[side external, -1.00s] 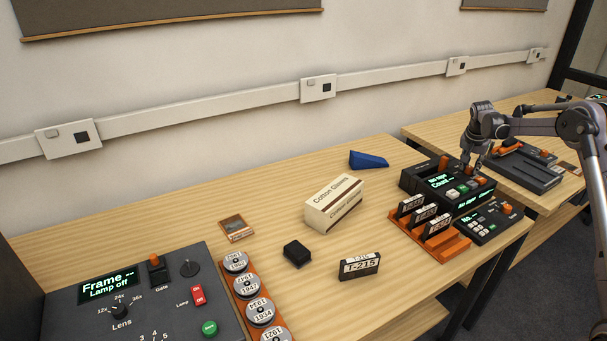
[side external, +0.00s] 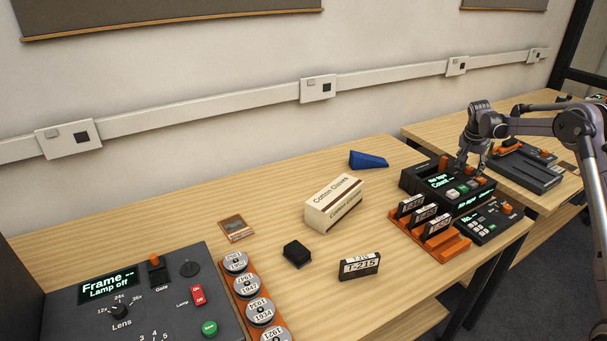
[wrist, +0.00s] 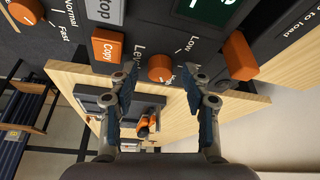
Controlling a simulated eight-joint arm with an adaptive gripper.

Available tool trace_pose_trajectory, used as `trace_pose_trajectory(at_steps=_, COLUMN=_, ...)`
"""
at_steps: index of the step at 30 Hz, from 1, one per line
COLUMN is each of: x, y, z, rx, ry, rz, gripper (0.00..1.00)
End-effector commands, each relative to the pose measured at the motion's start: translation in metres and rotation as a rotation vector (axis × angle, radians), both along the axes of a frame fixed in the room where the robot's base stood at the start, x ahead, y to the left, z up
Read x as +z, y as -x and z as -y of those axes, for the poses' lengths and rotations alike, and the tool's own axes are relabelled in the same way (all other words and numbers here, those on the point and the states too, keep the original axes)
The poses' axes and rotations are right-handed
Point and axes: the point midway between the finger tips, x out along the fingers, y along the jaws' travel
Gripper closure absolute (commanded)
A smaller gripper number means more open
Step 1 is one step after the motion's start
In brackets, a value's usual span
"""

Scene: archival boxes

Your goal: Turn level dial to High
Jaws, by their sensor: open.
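The level dial (wrist: 161,68) is a round orange knob on a dark panel in the wrist view. The words "Low" and "Level" are printed beside it, with another label partly hidden. My gripper (wrist: 161,76) is open, with one finger on each side of the dial and gaps visible between. I cannot tell how far its tips are from the panel. In the side external view my gripper (side external: 472,168) is over the dark tape machine (side external: 412,180) at the right. The dial's pointer setting is not readable.
An orange Copy button (wrist: 108,45) and another orange knob (wrist: 240,55) flank the dial. An orange rack (side external: 458,247) of labelled tapes stands before the machine, with a small keypad unit (side external: 487,232) beside it.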

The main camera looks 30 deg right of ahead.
Motion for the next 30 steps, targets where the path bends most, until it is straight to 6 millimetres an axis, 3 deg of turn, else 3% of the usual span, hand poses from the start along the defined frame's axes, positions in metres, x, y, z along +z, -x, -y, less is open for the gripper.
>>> trace_pose_trajectory(at_steps=7, x=0.017, y=0.001, z=-0.007, rx=0.001, ry=0.000, rz=0.000, gripper=0.52)
trace_pose_trajectory(at_steps=21, x=0.095, y=0.010, z=-0.038, rx=0.001, ry=0.000, rz=0.000, gripper=0.52)
trace_pose_trajectory(at_steps=30, x=0.111, y=0.012, z=-0.044, rx=0.000, ry=0.000, rz=-0.001, gripper=0.52)
